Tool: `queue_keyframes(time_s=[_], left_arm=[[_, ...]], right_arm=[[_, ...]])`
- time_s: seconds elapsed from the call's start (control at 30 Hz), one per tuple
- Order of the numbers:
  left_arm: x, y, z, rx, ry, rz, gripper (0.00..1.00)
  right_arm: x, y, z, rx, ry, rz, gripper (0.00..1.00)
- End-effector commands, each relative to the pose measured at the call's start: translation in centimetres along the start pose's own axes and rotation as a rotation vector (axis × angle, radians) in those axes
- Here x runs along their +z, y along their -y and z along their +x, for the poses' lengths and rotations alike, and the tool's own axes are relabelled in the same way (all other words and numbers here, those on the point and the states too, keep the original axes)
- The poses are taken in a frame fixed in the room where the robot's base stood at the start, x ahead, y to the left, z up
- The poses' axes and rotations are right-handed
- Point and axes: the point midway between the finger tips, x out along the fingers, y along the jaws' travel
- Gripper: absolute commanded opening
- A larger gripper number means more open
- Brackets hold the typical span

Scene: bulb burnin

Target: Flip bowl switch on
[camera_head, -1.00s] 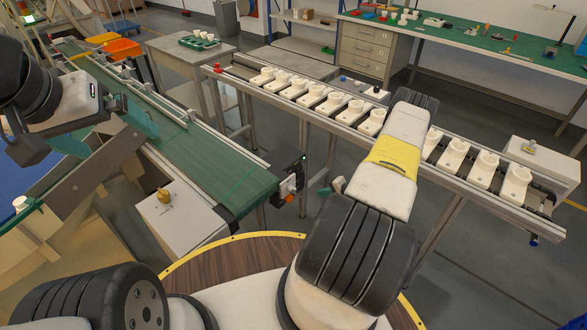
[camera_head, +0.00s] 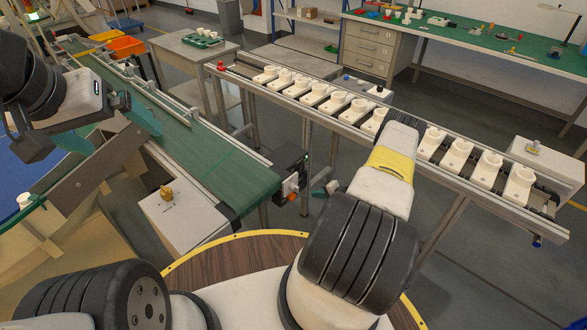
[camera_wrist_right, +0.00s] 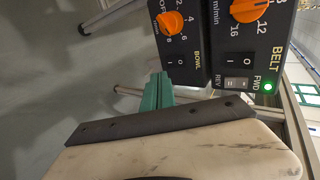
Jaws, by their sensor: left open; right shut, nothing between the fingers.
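The dark control box (camera_head: 292,180) stands at the end of the green belt. In the right wrist view its BOWL panel (camera_wrist_right: 183,45) has an orange knob and I and O marks. My left gripper (camera_head: 120,138) is open and empty over the left side of the belt.
The BELT panel (camera_wrist_right: 254,45) beside the BOWL panel has an orange knob, a grey FWD/REV switch (camera_wrist_right: 236,84) and a lit green lamp (camera_wrist_right: 268,87). A rail (camera_head: 325,105) with several white sockets runs behind my right arm. A grey box (camera_head: 182,222) stands left of the control box.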

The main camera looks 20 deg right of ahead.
Motion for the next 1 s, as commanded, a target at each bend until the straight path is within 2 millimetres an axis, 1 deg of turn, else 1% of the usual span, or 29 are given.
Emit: queue_keyframes(time_s=[0.03, 0.1, 0.2, 0.33, 0.5, 0.8, 0.9, 1.0], left_arm=[[0.0, 0.0, 0.0, 0.000, 0.000, 0.000, 1.00], [0.0, 0.0, 0.0, 0.000, 0.000, 0.000, 1.00], [0.0, 0.0, 0.0, 0.000, 0.000, 0.000, 1.00], [0.0, 0.0, 0.0, 0.000, 0.000, 0.000, 1.00], [0.0, 0.0, 0.0, 0.000, 0.000, 0.000, 1.00], [0.0, 0.0, 0.0, 0.000, 0.000, 0.000, 1.00], [0.0, 0.0, 0.0, 0.000, 0.000, 0.000, 1.00], [0.0, 0.0, 0.0, 0.000, 0.000, 0.000, 1.00]], right_arm=[[0.1, 0.0, 1.2, 0.000, 0.002, -0.003, 0.00], [0.1, 0.0, 2.6, 0.000, 0.001, -0.001, 0.00], [0.1, 0.8, 4.1, -0.001, 0.001, -0.002, 0.00], [0.0, 1.5, 5.3, 0.000, 0.001, -0.002, 0.00], [0.0, 1.9, 6.0, 0.001, 0.000, 0.001, 0.00], [0.0, 1.9, 6.1, 0.000, 0.000, 0.001, 0.00], [0.0, 2.0, 6.5, -0.002, -0.001, 0.002, 0.00], [0.0, 2.0, 6.4, -0.002, -0.001, 0.001, 0.00]])
